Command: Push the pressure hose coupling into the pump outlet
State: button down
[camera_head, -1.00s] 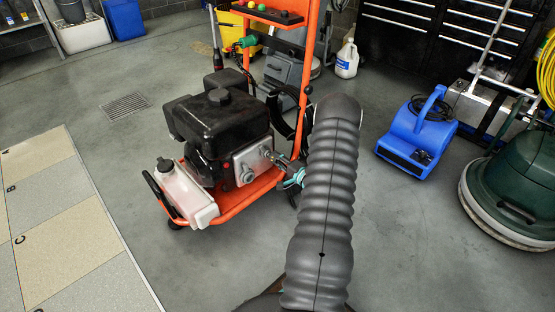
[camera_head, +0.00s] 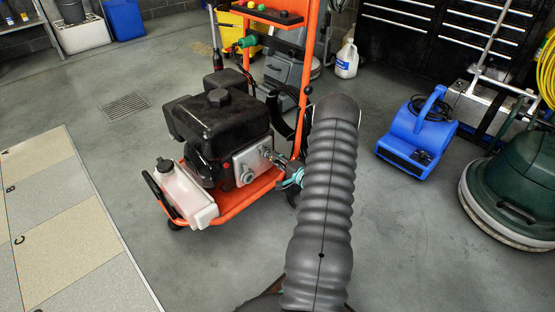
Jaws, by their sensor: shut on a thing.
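The pressure washer has a black engine (camera_head: 222,122) and a silver pump (camera_head: 246,161) on its right side, on an orange frame (camera_head: 248,195). My gripper (camera_head: 281,162) is beside the pump's right face, with dark fingers and teal parts. It is shut on the small metallic hose coupling (camera_head: 273,157), which points at the pump outlet. The coupling's tip is at or very close to the outlet; I cannot tell whether it is inside. My grey ribbed arm covers the area right of the gripper.
A white tank (camera_head: 184,192) sits at the front of the frame. The orange upright handle (camera_head: 308,60) rises behind the gripper. A blue blower (camera_head: 418,138) and a green floor machine (camera_head: 518,190) stand to the right. The floor in front is clear.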

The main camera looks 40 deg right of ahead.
jog(key=shift+w, duration=0.3)
dwell(0.5)
jog(key=c, duration=0.9)
grip_release()
jog(key=shift+o, duration=0.2)
jog(key=s, duration=1.2)
jog(key=shift+d+r, duration=0.25)
jog(key=shift+d, duration=0.2)
